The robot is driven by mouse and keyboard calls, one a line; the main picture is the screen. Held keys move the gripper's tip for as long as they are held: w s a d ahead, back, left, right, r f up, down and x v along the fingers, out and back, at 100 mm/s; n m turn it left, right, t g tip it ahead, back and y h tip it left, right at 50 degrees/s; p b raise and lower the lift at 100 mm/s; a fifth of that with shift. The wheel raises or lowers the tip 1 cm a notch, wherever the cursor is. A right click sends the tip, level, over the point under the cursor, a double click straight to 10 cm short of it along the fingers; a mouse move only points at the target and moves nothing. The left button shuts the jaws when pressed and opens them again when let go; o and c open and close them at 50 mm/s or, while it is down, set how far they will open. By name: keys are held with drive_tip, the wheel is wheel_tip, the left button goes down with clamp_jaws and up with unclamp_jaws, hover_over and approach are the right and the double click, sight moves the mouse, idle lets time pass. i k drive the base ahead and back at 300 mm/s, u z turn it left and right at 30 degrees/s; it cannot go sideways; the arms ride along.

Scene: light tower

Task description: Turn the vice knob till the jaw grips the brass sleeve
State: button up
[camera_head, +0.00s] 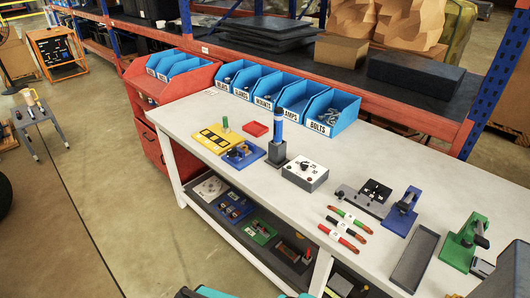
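On the white workbench (330,146), a dark fixture with a flat plate (366,196) lies right of the middle. A blue upright device with a dark handle-like part (401,212) stands just right of it. A green device of similar shape (465,243) stands at the far right. I cannot tell which of these is the vice, and its knob, jaw and the brass sleeve are too small to make out. My gripper is not recognisable in the view; only cut-off dark and teal parts show at the bottom edge.
A dark tray (415,258) lies in front of the blue and green devices. Blue labelled bins (331,113) line the back edge.

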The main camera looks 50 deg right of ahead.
sight(233, 152)
drive_tip(key=z, duration=5)
drive_tip(key=i, duration=0.1)
drive_tip(key=u, duration=3.55)
drive_tip(key=k, duration=0.95)
drive_tip(key=u, duration=0.15)
drive_tip(key=i, duration=0.95)
